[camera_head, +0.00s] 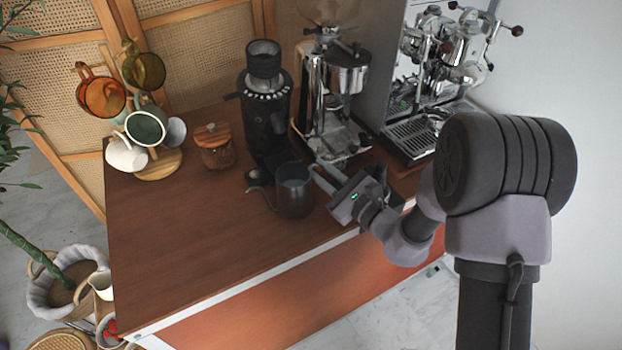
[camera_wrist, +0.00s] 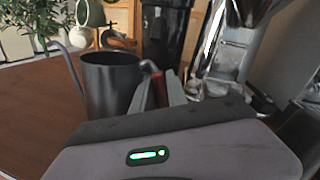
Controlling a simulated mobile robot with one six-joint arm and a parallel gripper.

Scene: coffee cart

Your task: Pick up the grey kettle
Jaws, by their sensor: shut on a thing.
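The grey kettle (camera_head: 294,192) is upright near the front edge of the wooden cart top, with its thin spout pointing left. It also shows in the wrist view (camera_wrist: 112,88), with its open rim up. My gripper (camera_head: 328,180) is at the kettle's right side, and its fingers (camera_wrist: 160,92) are closed around the handle on that side. The handle is mostly hidden between the fingers. I cannot tell whether the kettle's base touches the cart top.
A black grinder (camera_head: 266,110) and a chrome machine (camera_head: 335,100) stand just behind the kettle. An espresso machine (camera_head: 440,70) is at the back right. A wooden-lidded jar (camera_head: 214,150) and a mug tree's base (camera_head: 160,165) are farther left. The cart top's front left (camera_head: 180,250) is clear.

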